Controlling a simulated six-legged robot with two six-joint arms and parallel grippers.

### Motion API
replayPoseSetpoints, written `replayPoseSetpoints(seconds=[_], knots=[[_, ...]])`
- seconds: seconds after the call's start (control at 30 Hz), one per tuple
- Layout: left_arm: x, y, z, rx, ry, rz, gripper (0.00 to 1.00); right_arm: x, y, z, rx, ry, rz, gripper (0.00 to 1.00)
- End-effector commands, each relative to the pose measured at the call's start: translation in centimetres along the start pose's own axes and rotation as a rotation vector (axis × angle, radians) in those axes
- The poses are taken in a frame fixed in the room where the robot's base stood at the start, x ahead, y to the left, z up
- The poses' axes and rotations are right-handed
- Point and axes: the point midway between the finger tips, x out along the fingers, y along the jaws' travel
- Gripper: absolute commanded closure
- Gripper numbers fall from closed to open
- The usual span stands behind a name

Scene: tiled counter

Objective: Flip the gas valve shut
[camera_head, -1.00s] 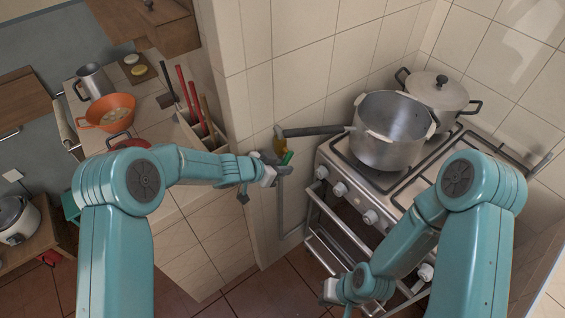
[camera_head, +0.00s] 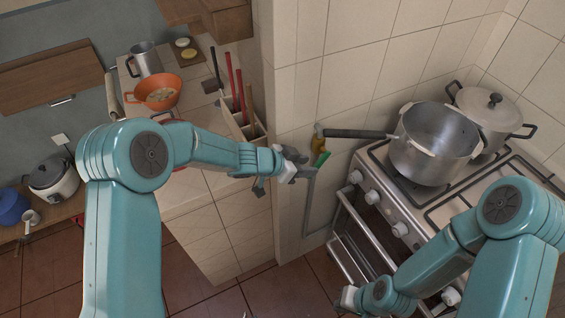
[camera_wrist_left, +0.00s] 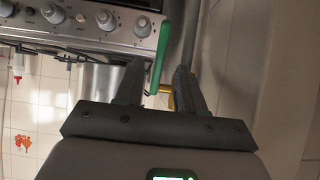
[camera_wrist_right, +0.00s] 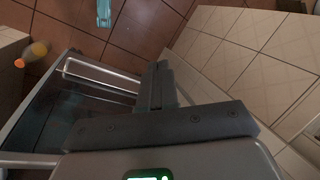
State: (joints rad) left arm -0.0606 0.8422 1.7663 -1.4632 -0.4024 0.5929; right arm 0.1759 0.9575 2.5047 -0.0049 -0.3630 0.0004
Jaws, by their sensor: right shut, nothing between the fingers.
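The gas valve has a yellow body (camera_head: 317,137) and a green handle (camera_head: 321,159), on a grey pipe (camera_head: 309,205) by the wall corner left of the stove. My left gripper (camera_head: 303,165) is just left of the handle in the head view. In the left wrist view its fingers (camera_wrist_left: 158,75) are apart, and the green handle (camera_wrist_left: 161,55) shows between them, with yellow (camera_wrist_left: 167,97) partly hidden behind. I cannot tell whether they touch it. My right gripper (camera_head: 347,298) is low before the stove; in its wrist view its fingers (camera_wrist_right: 162,75) are together and empty.
The stove (camera_head: 385,205) carries a pot (camera_head: 432,150) whose long dark handle (camera_head: 357,134) reaches left near the valve. A lidded pot (camera_head: 490,108) stands behind. A tiled counter (camera_head: 200,190) with an orange pan (camera_head: 158,92) and a utensil holder (camera_head: 247,125) is to the left.

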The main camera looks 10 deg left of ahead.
Motion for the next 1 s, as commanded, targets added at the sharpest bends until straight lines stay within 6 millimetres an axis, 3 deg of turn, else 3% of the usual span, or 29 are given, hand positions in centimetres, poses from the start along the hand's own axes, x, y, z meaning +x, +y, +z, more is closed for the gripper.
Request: replayPoseSetpoints(seconds=[0.03, 0.2, 0.4, 0.6, 0.83, 0.87, 0.97, 1.0], knots=[[-1.6, -0.1, -0.1, -0.001, 0.002, -0.004, 0.62, 0.0, 0.0, 0.0, 0.000, 0.000, 0.000, 1.00], [-6.1, -0.1, -0.1, -0.001, 0.001, -0.004, 0.62, -0.3, -0.1, 0.0, 0.000, 0.000, 0.000, 1.00], [-9.8, -0.1, -0.1, 0.000, 0.001, -0.002, 0.62, -0.8, -0.3, 0.0, 0.000, 0.000, 0.000, 1.00], [-11.1, 0.0, 0.0, 0.000, 0.001, 0.000, 0.62, -1.0, -0.3, 0.0, 0.000, 0.000, 0.000, 1.00], [-11.2, 0.0, 0.0, 0.000, 0.001, 0.001, 0.62, -0.9, -0.3, 0.0, 0.000, 0.000, 0.000, 1.00], [-11.1, 0.0, 0.0, 0.000, 0.001, 0.001, 0.62, -0.9, -0.3, 0.0, 0.000, 0.000, 0.000, 0.94], [-10.6, 0.3, 0.9, -0.022, -0.007, 0.007, 0.62, -0.6, -0.2, 0.0, 0.000, 0.000, 0.000, 0.62], [-10.0, 0.6, 2.0, -0.050, -0.015, 0.014, 0.62, -0.3, -0.1, 0.0, 0.000, 0.000, 0.000, 0.62]])
